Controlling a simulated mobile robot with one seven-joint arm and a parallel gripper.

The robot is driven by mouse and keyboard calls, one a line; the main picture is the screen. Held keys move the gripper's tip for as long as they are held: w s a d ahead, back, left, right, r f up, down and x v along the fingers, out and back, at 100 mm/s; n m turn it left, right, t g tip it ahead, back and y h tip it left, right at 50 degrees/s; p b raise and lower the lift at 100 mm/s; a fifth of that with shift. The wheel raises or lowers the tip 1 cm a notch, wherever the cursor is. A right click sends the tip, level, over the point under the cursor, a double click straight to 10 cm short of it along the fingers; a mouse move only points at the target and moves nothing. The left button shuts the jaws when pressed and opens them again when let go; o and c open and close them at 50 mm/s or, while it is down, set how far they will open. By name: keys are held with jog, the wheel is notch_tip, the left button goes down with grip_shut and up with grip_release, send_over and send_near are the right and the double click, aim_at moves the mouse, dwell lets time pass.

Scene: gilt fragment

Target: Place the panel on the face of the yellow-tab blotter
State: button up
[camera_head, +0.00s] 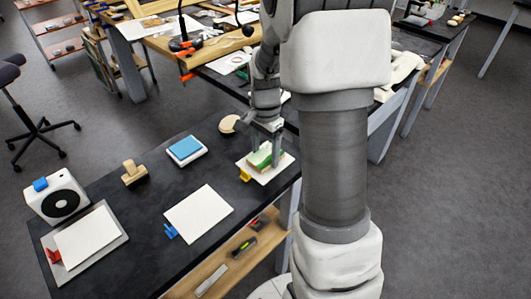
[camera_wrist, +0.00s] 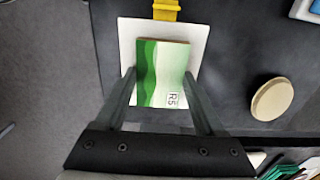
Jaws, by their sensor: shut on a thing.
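The yellow tab (camera_wrist: 166,10) is at the blotter's edge, away from my gripper. In the head view the panel (camera_head: 260,156) is between my fingers above the blotter (camera_head: 270,175), near the table's right edge. I cannot tell whether the panel touches the blotter.
A blue-tab blotter (camera_head: 198,213) and a red-tab blotter (camera_head: 86,238) lie to the left. A blue pad (camera_head: 185,147), a wooden block (camera_head: 133,173), a white machine (camera_head: 58,198) and a round beige disc (camera_wrist: 272,99) also stand on the dark table.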

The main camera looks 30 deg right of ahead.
jog(key=shift+f, duration=0.2)
jog(key=o, duration=1.5)
